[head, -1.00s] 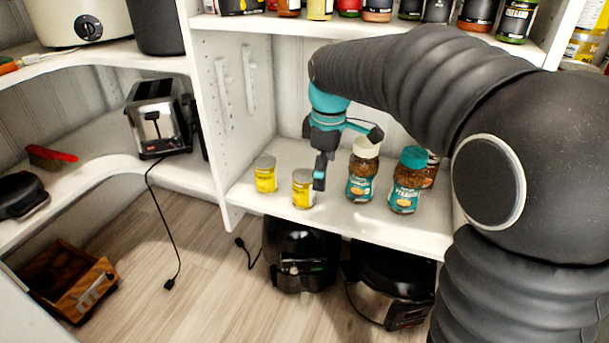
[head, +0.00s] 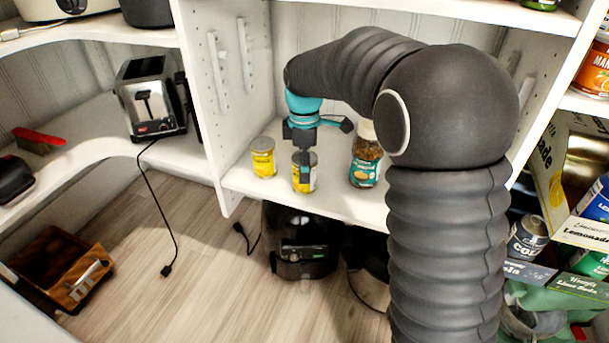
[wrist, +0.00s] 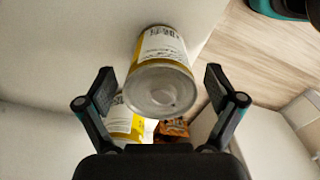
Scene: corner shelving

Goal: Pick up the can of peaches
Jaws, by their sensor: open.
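Two small cans with yellow and white labels stand on the white shelf (head: 240,180); their print is too small to tell which holds peaches. The left can (head: 263,163) stands apart. The right can (head: 313,180) stands at my gripper (head: 305,168), with a dark finger in front of part of it. In the wrist view my gripper (wrist: 160,88) is open, its fingers on either side of a can's metal end (wrist: 155,88), with visible gaps and no contact. A second yellow-labelled can (wrist: 122,122) shows lower, partly hidden by the left finger.
A jar (head: 364,165) with a teal label stands right of the cans, partly behind my arm. A toaster (head: 150,98) sits on the left shelf. A black appliance (head: 300,240) is under the cans' shelf. Another shelf (head: 500,12) runs above.

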